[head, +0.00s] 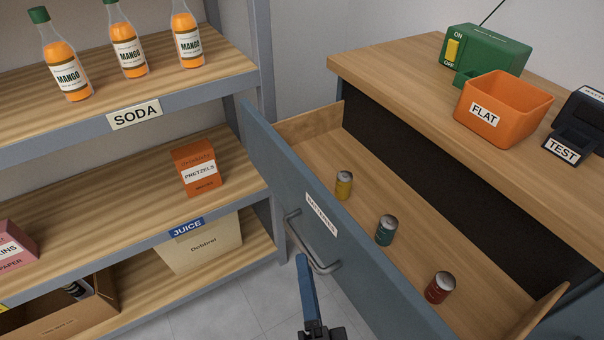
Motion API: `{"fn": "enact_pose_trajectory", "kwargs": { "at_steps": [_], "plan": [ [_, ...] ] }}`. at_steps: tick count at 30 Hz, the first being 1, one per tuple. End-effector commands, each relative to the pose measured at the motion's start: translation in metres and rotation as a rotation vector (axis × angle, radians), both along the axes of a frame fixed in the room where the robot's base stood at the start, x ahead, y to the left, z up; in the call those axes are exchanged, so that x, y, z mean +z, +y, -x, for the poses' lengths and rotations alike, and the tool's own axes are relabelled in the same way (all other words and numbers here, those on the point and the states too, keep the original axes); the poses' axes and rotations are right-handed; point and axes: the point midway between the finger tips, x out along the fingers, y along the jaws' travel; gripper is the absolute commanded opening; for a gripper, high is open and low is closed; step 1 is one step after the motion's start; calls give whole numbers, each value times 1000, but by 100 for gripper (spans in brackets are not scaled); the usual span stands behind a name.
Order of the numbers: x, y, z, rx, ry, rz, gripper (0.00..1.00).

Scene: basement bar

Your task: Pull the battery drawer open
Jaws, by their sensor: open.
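The battery drawer (385,275), blue-grey in front with a wooden inside, stands pulled far out from under the wooden counter. Its front has a small label that seems to read "BATTERIES" and a grey bar handle (313,243). Three batteries stand upright inside: a yellow one (344,186), a teal one (386,230) and a red one (440,288). My gripper (310,282) shows at the bottom edge, just below the handle and outside the drawer front. It is open and holds nothing that I can see. Its lower part is cut off by the frame.
On the counter (400,66) are a green radio-like box (485,52) with an ON/OFF switch, an orange "FLAT" bin (503,105) and a black "TEST" device (572,140). Left is a shelf (190,85) with mango bottles and boxes. Grey floor (225,310) shows between shelf and drawer.

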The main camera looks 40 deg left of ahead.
Motion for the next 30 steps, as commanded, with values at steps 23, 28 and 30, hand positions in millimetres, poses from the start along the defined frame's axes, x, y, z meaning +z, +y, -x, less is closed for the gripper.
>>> {"fn": "enact_pose_trajectory", "kwargs": {
  "at_steps": [23,28,30],
  "plan": [
    [-5,-54,48,0,-1,1,45],
    [-5,-54,48,0,-1,1,45],
    [-5,-54,48,0,-1,1,45]
  ]
}}
